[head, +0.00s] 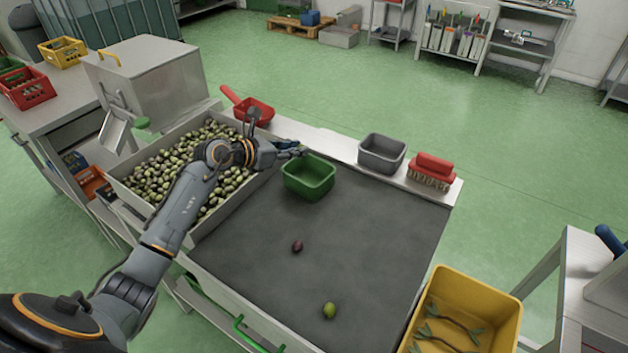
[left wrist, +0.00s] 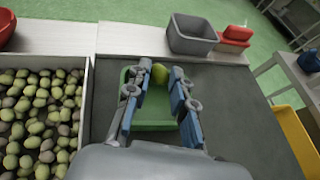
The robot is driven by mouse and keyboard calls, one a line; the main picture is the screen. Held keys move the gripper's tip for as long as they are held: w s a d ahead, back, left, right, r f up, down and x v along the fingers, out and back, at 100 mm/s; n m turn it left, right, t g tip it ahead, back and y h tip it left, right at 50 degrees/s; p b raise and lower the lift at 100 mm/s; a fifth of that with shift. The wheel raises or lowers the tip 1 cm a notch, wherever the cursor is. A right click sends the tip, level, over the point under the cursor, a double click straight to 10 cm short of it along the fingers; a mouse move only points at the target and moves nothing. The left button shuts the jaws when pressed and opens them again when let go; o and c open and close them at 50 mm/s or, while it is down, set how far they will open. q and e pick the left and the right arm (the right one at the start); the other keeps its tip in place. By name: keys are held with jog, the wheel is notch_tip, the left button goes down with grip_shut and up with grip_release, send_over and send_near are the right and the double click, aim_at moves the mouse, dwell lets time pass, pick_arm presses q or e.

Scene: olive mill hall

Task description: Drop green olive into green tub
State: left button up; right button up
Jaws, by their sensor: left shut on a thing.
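The green tub (head: 308,180) stands at the back edge of the dark grey belt. It also shows in the left wrist view (left wrist: 152,125), partly behind my fingers. My left gripper (head: 296,148) is at the tub's back left rim in the head view. In the left wrist view its fingers (left wrist: 160,80) are shut on a green olive (left wrist: 160,73), held over the far part of the tub. Another green olive (head: 329,310) lies at the front of the belt, and a dark purple olive (head: 297,246) lies near its middle. My right gripper is not in view.
A bin of mixed olives (head: 158,178) lies left of the belt. A red scoop (head: 254,112), a grey tub (head: 382,153) and a red brush (head: 432,168) stand along the back ledge. A yellow crate (head: 502,320) with twigs is at the front right.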

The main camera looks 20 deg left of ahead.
aim_at(294, 165)
pick_arm(q)
notch_tip(294, 165, down, 4)
jog(key=b, duration=0.3)
jog(key=shift+f, duration=0.25)
jog(key=shift+f+b, duration=0.5)
jog(key=shift+b, duration=0.05)
jog(key=o, duration=0.8)
jog(key=shift+s, duration=0.1)
jog(key=v, duration=1.2)
jog(key=shift+r, duration=0.15)
